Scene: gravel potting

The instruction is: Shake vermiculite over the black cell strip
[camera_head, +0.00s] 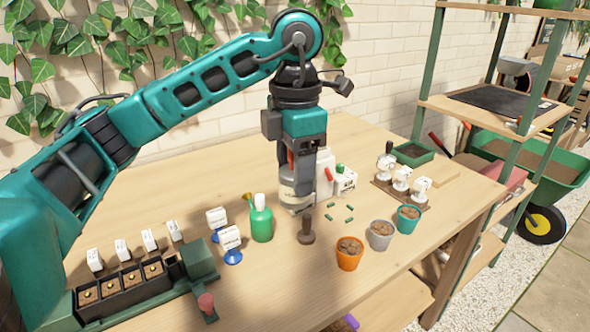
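The black cell strip (124,291) lies at the lower left in a green holder, its cells in a row with brown soil and small yellow bits in several of them. The strip is well to the left of the gripper. My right gripper is not in view.
A dark tamper (306,230), a green bottle (261,220) and white tags on blue stands (231,243) are near. Orange (349,254), grey (380,236) and teal (408,219) pots stand right. The table (265,295) is clear at the front.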

